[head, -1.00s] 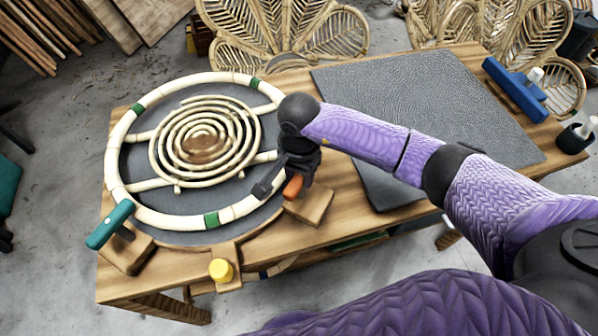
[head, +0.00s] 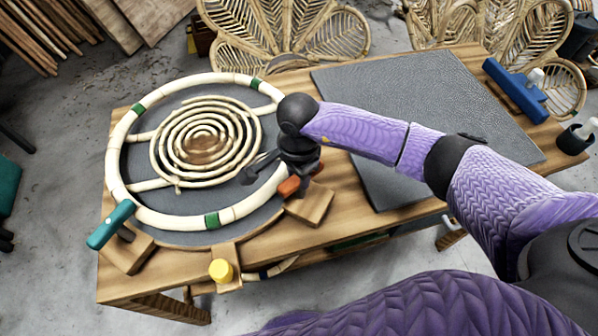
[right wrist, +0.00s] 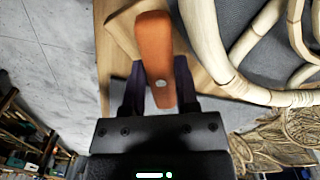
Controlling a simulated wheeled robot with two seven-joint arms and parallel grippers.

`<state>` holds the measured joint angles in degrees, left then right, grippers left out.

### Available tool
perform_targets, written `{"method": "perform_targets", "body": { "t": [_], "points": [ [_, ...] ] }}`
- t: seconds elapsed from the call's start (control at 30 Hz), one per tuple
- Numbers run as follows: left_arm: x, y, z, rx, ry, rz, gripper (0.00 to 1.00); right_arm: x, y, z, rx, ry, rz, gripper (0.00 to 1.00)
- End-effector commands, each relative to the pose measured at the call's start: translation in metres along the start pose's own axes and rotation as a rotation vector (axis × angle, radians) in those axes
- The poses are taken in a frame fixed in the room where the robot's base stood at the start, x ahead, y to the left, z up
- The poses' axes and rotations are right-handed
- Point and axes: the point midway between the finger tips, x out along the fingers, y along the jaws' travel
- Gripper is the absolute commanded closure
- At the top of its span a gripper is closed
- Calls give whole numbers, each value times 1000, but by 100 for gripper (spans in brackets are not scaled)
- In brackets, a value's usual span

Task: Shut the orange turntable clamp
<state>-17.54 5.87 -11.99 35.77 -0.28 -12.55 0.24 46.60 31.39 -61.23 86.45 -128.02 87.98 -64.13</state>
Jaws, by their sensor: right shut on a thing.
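The orange turntable clamp (head: 289,187) sits on a wooden block (head: 312,204) at the right front edge of the round grey turntable (head: 240,216). Its orange handle also shows in the right wrist view (right wrist: 155,45), reaching out between the fingers over the wood. My right gripper (head: 291,175) is at the clamp, with its dark fingers (right wrist: 160,88) on either side of the handle and shut on it. The rest of the clamp is largely hidden by the gripper in the head view. My left gripper is out of view.
A pale rattan ring (head: 120,132) with green bands lies on the turntable, with a rattan spiral (head: 165,128) inside it. A green clamp (head: 112,224) and a yellow knob (head: 221,270) are at the front. A grey mat (head: 425,100) and blue tool (head: 515,88) are right.

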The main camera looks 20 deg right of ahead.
Motion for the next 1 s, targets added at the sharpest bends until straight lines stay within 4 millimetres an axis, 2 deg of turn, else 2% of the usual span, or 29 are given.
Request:
{"method": "perform_targets", "body": {
  "t": [1.0],
  "points": [
    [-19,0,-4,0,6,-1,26,-2,-6,-3,940,1,-2,100]
  ]
}}
